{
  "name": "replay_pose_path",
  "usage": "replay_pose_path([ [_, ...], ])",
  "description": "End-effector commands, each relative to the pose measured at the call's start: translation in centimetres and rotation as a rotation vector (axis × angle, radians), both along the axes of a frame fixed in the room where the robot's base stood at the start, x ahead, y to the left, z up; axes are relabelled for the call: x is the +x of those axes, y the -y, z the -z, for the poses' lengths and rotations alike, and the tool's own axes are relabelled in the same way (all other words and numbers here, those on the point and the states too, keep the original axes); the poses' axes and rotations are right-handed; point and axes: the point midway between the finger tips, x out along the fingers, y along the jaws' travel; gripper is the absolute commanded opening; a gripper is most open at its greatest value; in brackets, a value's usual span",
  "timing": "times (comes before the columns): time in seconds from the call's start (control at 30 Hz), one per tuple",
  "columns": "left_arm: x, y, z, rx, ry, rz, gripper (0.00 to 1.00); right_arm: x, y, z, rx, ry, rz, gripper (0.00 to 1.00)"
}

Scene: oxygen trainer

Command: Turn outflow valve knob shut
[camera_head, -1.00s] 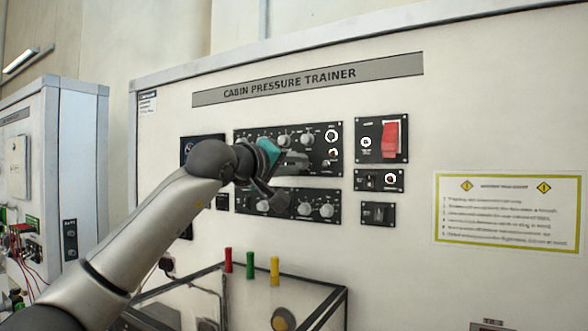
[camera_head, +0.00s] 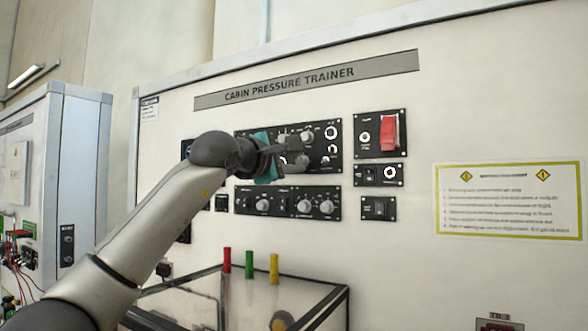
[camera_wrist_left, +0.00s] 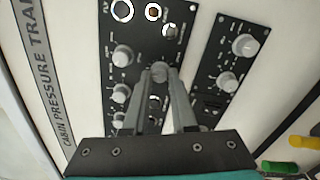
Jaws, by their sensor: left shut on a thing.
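The upper black control panel (camera_head: 342,166) carries round grey knobs and small switches on the white trainer wall. My left gripper (camera_head: 300,161) reaches in from the left and hides part of this panel. In the left wrist view, my left gripper (camera_wrist_left: 160,78) has its two fingers closed on the sides of a round grey knob (camera_wrist_left: 159,71) on that panel. The label of this knob is too small to read, and its pointer cannot be made out. My right gripper is not in view.
A lower panel (camera_head: 274,209) with more knobs sits just beneath. A red switch cover (camera_head: 389,133) is at the right. Below stands a clear-walled box (camera_head: 318,310) near red, green (camera_head: 249,263) and yellow (camera_head: 274,268) handles. Other knobs (camera_wrist_left: 122,56) are close to the fingers.

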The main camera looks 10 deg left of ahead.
Motion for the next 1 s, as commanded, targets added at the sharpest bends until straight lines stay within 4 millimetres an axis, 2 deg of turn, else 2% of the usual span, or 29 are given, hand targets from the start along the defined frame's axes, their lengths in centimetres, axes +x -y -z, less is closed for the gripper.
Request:
replay_pose_path([
  [0.2, 0.0, 0.0, 0.3, -0.194, -0.072, -0.001, 0.0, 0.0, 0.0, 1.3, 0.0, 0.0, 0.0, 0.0],
  [1.0, 0.0, 0.2, 0.3, -0.908, -0.332, -0.002, 0.0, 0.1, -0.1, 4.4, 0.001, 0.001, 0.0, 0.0],
])
